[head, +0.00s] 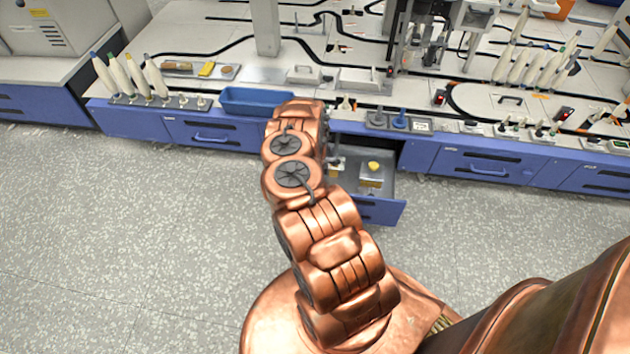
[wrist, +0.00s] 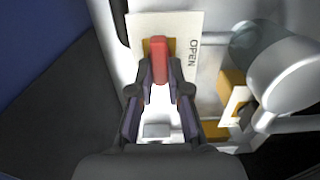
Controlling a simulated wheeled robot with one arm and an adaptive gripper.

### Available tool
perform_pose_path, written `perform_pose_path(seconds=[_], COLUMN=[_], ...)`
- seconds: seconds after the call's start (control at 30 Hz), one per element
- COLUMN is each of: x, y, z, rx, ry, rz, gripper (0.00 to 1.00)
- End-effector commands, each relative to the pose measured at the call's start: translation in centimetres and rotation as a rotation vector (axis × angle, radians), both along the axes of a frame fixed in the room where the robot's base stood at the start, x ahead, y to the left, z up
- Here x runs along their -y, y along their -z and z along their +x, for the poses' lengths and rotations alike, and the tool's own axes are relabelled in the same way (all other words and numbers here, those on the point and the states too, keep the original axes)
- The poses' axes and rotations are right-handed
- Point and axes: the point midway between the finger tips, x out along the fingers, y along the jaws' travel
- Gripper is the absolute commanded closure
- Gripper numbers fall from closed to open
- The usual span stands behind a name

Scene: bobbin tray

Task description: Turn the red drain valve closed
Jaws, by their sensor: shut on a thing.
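The red drain valve handle (wrist: 158,58) shows in the wrist view, pointing up the picture in front of a pale plate (wrist: 145,25). The plate carries the word OPEN to the right of the handle. My gripper (wrist: 161,80) is shut on the handle, one dark finger on each side of its lower part. The lower end of the handle is hidden between the fingers. In the head view my arm covers the gripper and the valve.
A metal cylinder (wrist: 285,65) and a brass-coloured bracket (wrist: 232,92) stand close right of my gripper. In the head view an open drawer (head: 385,211) juts from the blue bench front, right of my arm. A blue tray (head: 258,97) sits on the bench.

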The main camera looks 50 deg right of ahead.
Motion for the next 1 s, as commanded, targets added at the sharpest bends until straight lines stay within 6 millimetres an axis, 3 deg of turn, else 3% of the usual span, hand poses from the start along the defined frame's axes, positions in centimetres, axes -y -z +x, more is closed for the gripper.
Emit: perform_pose_path(seconds=[0.43, 0.47, 0.67, 1.0], x=[-0.06, -0.06, -0.03, 0.00], y=[0.03, 0.03, 0.01, -0.09], z=[0.02, 0.02, 0.03, 0.04], rx=[0.000, 0.000, 0.001, 0.001], ry=[0.009, 0.009, 0.008, 0.008], rz=[0.001, 0.001, 0.001, 0.001], gripper=[1.00, 0.80, 0.60, 0.58])
